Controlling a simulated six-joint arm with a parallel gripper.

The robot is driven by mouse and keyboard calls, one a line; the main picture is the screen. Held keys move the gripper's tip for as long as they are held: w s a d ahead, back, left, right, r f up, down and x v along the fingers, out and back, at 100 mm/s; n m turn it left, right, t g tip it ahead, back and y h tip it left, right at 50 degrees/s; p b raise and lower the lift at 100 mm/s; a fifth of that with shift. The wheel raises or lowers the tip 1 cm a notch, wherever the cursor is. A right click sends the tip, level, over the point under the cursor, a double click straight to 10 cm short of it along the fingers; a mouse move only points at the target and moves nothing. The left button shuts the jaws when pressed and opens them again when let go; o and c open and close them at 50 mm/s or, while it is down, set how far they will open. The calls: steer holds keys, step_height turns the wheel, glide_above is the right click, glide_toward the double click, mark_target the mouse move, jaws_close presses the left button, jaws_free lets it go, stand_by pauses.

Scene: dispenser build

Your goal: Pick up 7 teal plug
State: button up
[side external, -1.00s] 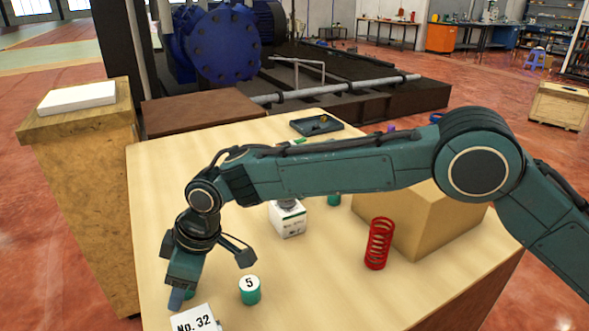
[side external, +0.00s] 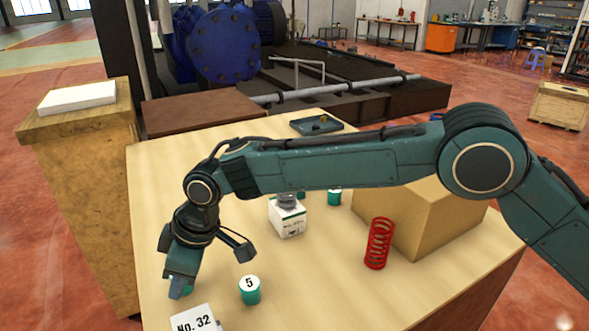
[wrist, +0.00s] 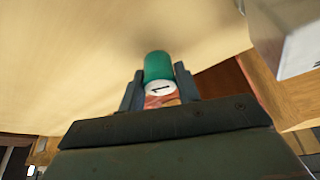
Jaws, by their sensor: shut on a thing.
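A teal plug (wrist: 157,66) sits between the two fingers of my gripper (wrist: 159,84) in the wrist view. Its white end shows a single stroke-like numeral, and I cannot tell whether it is a 1 or a 7. In the side external view my gripper (side external: 181,291) points down at the table's front left and is shut on this plug, mostly hidden by the finger. How far the plug is above the table is hard to tell. Another teal plug (side external: 249,291), marked 5, stands upright to the right of my gripper.
A white box (side external: 195,321) marked No. 32 is close in front of my gripper. A second white box (side external: 287,222), a teal plug (side external: 334,198), a red spring (side external: 378,243) and a large tan block (side external: 440,222) stand farther right. A dark tray (side external: 316,125) lies at the back.

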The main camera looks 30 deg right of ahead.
step_height(320, 180, up, 9)
steer(key=shift+f, duration=0.1)
stand_by(0.3)
steer(key=shift+d, duration=0.15)
stand_by(0.5)
